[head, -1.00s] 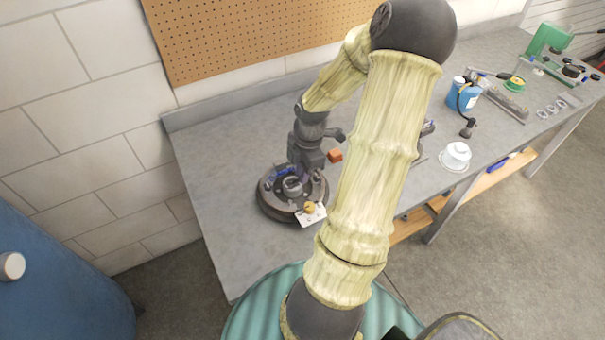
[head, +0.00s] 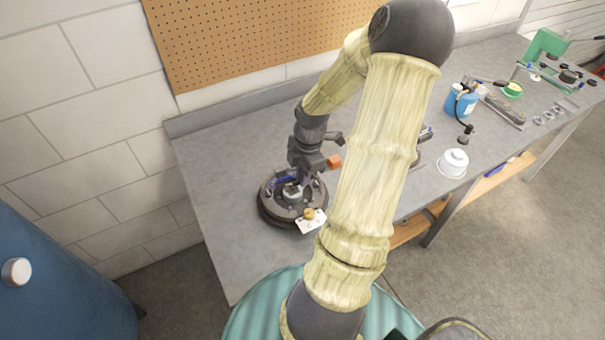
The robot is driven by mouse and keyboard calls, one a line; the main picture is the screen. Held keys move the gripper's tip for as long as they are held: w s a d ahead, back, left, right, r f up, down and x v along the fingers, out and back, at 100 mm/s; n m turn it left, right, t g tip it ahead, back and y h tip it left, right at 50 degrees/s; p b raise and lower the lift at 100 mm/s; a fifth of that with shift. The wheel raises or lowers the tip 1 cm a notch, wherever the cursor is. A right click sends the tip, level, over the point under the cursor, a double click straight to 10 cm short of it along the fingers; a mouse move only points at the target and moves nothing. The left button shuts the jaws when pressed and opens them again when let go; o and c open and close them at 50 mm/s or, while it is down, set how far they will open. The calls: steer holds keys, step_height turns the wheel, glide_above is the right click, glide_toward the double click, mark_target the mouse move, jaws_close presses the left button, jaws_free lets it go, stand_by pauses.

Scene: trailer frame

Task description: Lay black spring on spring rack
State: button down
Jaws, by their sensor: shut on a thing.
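My gripper (head: 303,179) points down just above a round dark drum assembly (head: 266,212) on the bench. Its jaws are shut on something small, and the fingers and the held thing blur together. I cannot make out the black spring as a separate shape. The drum assembly has a grey hub in its middle and blue parts on its left side. A small white plate (head: 303,228) with a yellow-brown knob (head: 309,213) lies at its front edge. I cannot tell which thing is the spring rack. My arm hides part of the bench.
An orange block (head: 333,162) shows right beside my gripper. Farther right on the grey bench (head: 215,160) stand a white cup-like part (head: 454,162), a blue canister (head: 460,100) and several tools. A pegboard (head: 240,40) hangs behind. The bench left of the drum is clear.

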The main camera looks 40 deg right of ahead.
steer(key=shift+r+p, duration=0.3)
steer(key=shift+r, duration=0.1)
steer(key=shift+f, duration=0.1)
steer(key=w+a+f+m, duration=0.3)
steer(key=w+a+m, duration=0.2)
steer(key=a, duration=0.2)
steer(key=w+a+f+m+h, duration=0.1)
steer(key=w+a+f+m, duration=0.3)
steer(key=w+a+m, duration=0.1)
steer(key=w+a+f+m+t, duration=0.1)
steer(key=w+a+f+m, duration=0.2)
steer(key=w+a, duration=0.4)
steer(key=shift+w+a+f+m, duration=0.1)
steer(key=shift+a+f+m, duration=0.1)
steer(key=shift+a+m, duration=0.45)
steer(key=shift+w+a+f+m, duration=0.15)
steer(key=shift+a+m, duration=0.1)
steer(key=shift+a, duration=0.65)
steer(key=shift+a+f, duration=0.1)
steer(key=shift+a, duration=0.15)
